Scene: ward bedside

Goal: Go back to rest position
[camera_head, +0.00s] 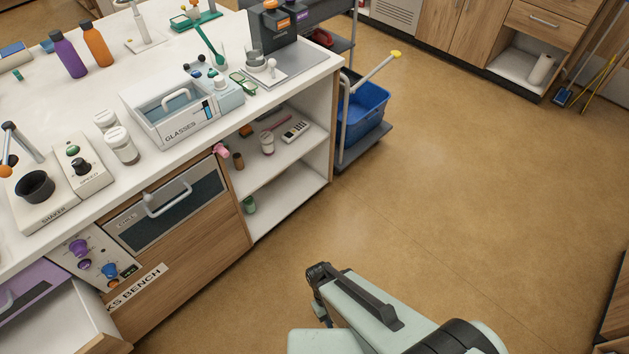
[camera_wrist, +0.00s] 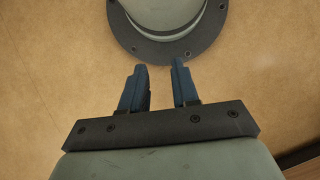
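My gripper (camera_wrist: 160,76) shows in the wrist view with its two blue-grey fingers apart and nothing between them. Beyond the fingertips are a round grey-green part with a dark bolted flange, which looks like my own body, and the tan floor. In the head view my arm is folded low at the bottom right, over the floor and clear of the bench.
The white bench (camera_head: 85,203) fills the left, with a glasses box (camera_head: 178,133), bottles and devices on it. A drawer (camera_head: 62,318) stands open at bottom left. A blue bin (camera_head: 362,110) sits on a cart behind the bench end. The middle floor (camera_head: 470,190) is clear.

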